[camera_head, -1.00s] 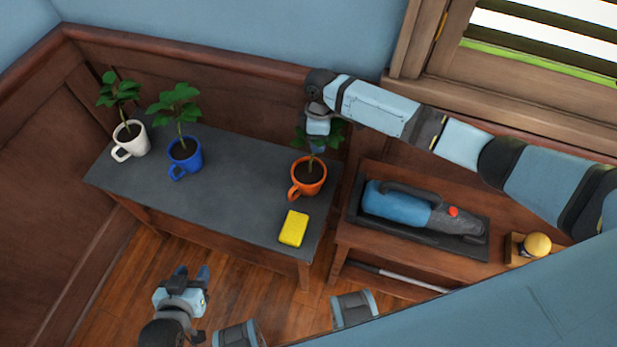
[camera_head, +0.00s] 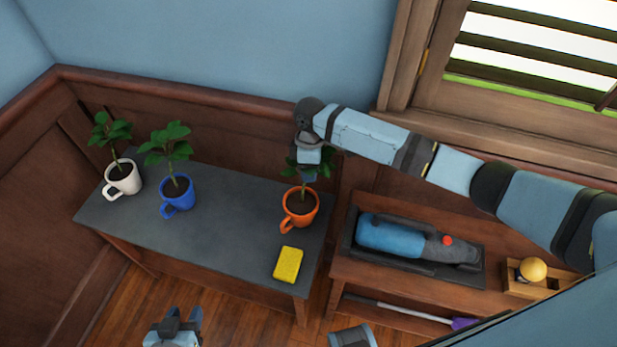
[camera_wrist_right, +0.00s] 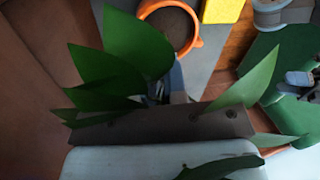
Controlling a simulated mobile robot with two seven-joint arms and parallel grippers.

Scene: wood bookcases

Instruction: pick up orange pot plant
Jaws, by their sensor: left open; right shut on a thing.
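The orange pot (camera_head: 299,208) with a leafy green plant stands upright at the right end of the grey-topped table (camera_head: 225,235). Its rim and soil show in the right wrist view (camera_wrist_right: 196,38). My right gripper (camera_head: 306,172) reaches down from above among the leaves and is shut on the plant. Leaves and the gripper body hide the exact contact in both views. I cannot tell whether the pot is clear of the tabletop. My left gripper (camera_head: 180,322) is open and empty, low in front of the table, partly cut off by the picture's bottom edge.
A blue mug plant (camera_head: 177,195) and a white mug plant (camera_head: 122,180) stand at the table's left. A yellow sponge (camera_head: 288,264) lies in front of the orange pot. A blue handheld vacuum (camera_head: 400,240) lies on the right-hand shelf. The table's middle is clear.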

